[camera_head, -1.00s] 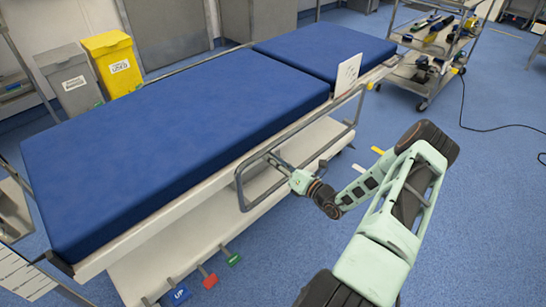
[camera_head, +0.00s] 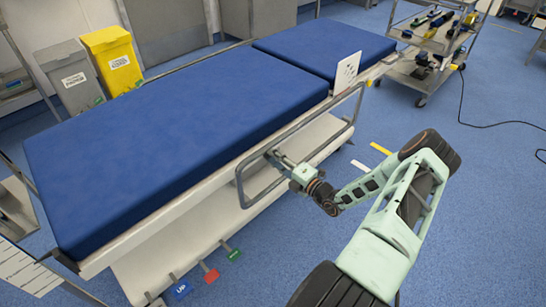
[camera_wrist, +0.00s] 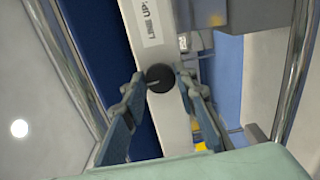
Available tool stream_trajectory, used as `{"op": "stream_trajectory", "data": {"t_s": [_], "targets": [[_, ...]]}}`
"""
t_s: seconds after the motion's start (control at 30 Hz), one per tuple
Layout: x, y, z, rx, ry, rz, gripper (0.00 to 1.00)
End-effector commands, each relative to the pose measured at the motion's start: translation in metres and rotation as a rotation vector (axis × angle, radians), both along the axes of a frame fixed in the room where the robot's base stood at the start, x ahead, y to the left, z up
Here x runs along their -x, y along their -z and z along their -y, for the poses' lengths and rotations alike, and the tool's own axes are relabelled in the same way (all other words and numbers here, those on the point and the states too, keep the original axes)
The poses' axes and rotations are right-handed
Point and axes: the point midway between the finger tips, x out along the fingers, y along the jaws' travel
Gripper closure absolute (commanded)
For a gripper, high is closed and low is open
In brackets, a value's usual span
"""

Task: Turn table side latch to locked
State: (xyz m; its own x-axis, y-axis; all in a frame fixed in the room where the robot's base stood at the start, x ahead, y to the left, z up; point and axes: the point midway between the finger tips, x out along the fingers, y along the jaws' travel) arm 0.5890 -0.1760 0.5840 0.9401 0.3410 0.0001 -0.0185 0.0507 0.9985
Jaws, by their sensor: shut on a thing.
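The table side latch (camera_wrist: 160,77) shows in the wrist view as a round black knob with a pale line on it, set on a white strip of the table side. A "LINE UP" label (camera_wrist: 148,25) is on the same strip, above the knob. My gripper (camera_wrist: 160,82) has one finger on each side of the knob and is shut on it. In the head view my gripper (camera_head: 272,157) reaches in at the side rail of the operating table (camera_head: 170,205); the knob is hidden there.
A metal side rail (camera_head: 245,200) loops around my gripper's place. Blue, red and green pedals (camera_head: 210,274) are low at the front. A trolley with tools (camera_head: 430,45) stands at the back right. Open blue floor (camera_head: 490,220) lies to the right.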

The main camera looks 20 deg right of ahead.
Motion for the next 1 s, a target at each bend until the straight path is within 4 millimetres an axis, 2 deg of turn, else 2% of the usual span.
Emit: {"op": "stream_trajectory", "data": {"t_s": [0.7, 0.73, 0.87, 1.0], "targets": [[0.0011, 0.0016, -0.0008, -0.067, -0.002, -0.027, 0.98], [0.0011, 0.0016, -0.0008, -0.067, -0.002, -0.027, 0.70], [0.0009, 0.0011, -0.0006, -0.066, -0.001, -0.026, 0.56], [0.0004, 0.0007, -0.0003, -0.065, -0.001, -0.025, 0.56]]}}
